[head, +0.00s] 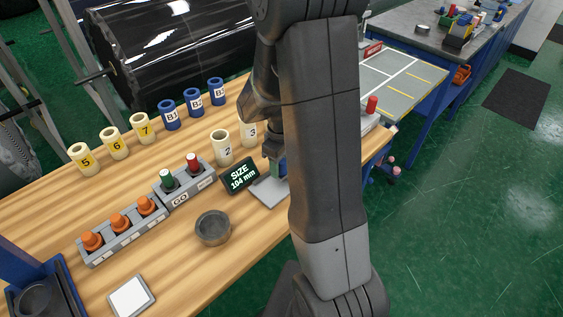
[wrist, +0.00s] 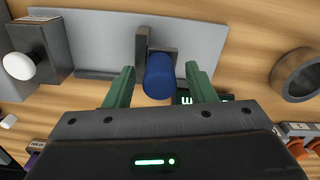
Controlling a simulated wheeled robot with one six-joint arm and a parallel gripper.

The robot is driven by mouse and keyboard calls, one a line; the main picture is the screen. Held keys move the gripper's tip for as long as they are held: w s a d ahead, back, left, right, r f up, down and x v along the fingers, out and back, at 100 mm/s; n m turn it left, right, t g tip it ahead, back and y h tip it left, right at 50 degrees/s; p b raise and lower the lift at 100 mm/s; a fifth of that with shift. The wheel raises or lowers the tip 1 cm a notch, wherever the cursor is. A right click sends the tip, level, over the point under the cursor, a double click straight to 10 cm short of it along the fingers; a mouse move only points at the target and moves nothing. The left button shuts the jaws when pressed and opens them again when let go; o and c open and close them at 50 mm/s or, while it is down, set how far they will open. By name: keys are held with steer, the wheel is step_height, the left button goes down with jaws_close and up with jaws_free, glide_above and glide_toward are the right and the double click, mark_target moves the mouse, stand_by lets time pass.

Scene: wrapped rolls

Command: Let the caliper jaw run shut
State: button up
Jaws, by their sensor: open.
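The caliper shows in the wrist view as a grey plate (wrist: 205,38) with dark upright jaw pieces (wrist: 141,48). A blue cylinder (wrist: 159,75) stands against these pieces; I cannot tell whether it is the jaw's handle. My gripper (wrist: 160,86) is open, with one green finger to each side of the blue cylinder and visible gaps between. In the head view the caliper's plate (head: 267,193) shows only in part, and my arm hides the rest. The dark display (head: 241,176) beside it reads SIZE 104 mm.
A grey ring (head: 213,228) lies on the wooden bench. Numbered cream cups, including cup 7 (head: 145,126), and blue cups, including one (head: 168,114), stand behind. A GO button box (head: 183,185) sits left of the display. A white knob (wrist: 18,66) is near the plate.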

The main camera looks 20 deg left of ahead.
steer(key=shift+f, duration=0.15)
jaws_close()
steer(key=shift+w+d, duration=0.25)
steer(key=shift+w, duration=0.35)
steer(key=shift+w+d, duration=0.2)
steer(key=shift+w, duration=0.35)
jaws_free()
step_height(320, 180, up, 14)
steer(key=b, duration=0.1)
steer(key=shift+f, duration=0.1)
steer(key=shift+c, duration=0.2)
